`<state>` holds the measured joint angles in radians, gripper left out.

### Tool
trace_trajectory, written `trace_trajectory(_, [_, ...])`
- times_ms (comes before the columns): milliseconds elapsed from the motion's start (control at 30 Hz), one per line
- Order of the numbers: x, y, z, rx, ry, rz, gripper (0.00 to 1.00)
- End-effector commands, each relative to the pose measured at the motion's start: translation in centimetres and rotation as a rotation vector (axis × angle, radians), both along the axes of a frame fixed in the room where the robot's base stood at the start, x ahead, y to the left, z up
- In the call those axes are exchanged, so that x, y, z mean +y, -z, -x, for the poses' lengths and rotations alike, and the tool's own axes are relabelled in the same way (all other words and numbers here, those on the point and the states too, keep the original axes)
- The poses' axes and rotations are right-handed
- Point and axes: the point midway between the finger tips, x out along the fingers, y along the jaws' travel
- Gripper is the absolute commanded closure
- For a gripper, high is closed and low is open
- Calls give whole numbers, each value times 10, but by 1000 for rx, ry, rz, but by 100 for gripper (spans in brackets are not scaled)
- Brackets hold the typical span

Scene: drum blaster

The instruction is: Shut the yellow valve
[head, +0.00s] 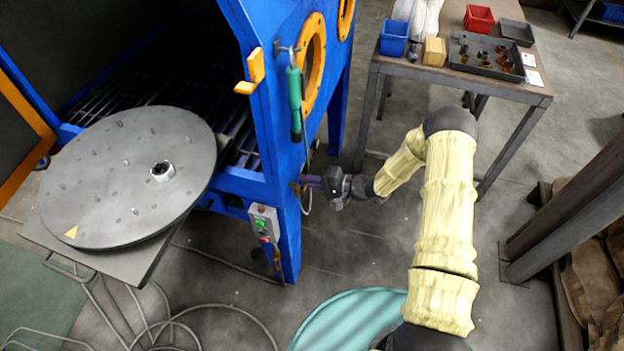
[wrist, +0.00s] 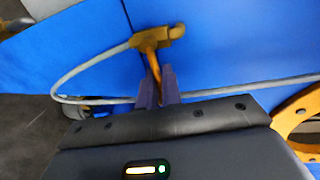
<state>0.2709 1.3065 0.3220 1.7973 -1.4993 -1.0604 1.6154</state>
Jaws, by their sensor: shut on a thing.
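The yellow valve (wrist: 150,42) is on the blue cabinet wall, with a grey hose running from it. Its orange-yellow lever reaches down between the two purple fingers of my gripper (wrist: 157,88), which are shut on it. In the head view my gripper (head: 311,181) is at the cabinet's front corner post, and only a small part of the valve (head: 296,188) shows beyond the fingertips. The fingers hide the lower end of the lever.
The blue cabinet (head: 228,184) has a round grey turntable (head: 110,185) at its left. A green-handled tool (head: 295,100) hangs above my gripper. A control box (head: 264,224) is below. A workbench (head: 420,73) with bins stands behind; a teal drum (head: 345,320) is in front.

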Motion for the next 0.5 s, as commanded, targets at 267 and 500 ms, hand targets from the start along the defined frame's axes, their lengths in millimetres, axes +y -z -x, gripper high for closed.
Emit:
trace_trajectory(267, [-2,-6,-9,-15,17,-5,100])
trace_trajectory(500, [-2,-4,-7,-11,14,-2,67])
